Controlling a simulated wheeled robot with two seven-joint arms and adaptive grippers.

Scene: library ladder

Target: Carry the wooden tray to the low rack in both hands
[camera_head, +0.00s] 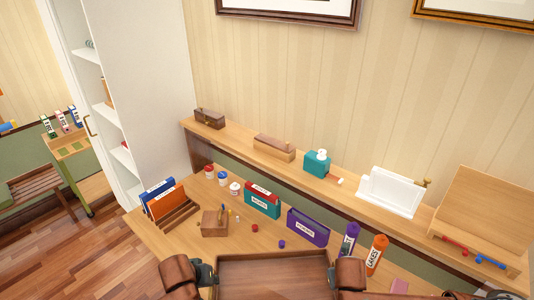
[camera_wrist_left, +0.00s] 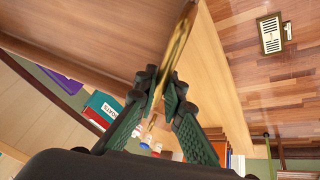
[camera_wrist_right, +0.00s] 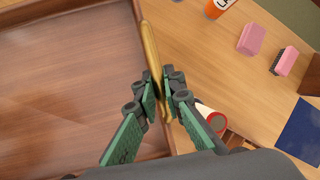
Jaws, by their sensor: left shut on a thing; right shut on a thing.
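The wooden tray (camera_head: 272,275) is at the bottom of the head view, in front of the desk items, and looks empty where visible. My left gripper (camera_head: 206,272) is shut on the brass handle at its left side; the handle (camera_wrist_left: 180,45) shows between the fingers in the left wrist view. My right gripper (camera_head: 333,272) is shut on the opposite brass handle (camera_wrist_right: 152,50), seen in the right wrist view. I cannot tell whether the tray touches the desk. A low slatted wooden piece (camera_head: 35,193) at far left may be the low rack.
The desk (camera_head: 150,232) holds a file sorter (camera_head: 172,205), a purple box (camera_head: 307,227), a teal box (camera_head: 262,201) and an orange bottle (camera_head: 377,254) close to the tray. A cart (camera_head: 70,148) stands at left. Bare wood floor (camera_head: 85,250) lies left of the desk.

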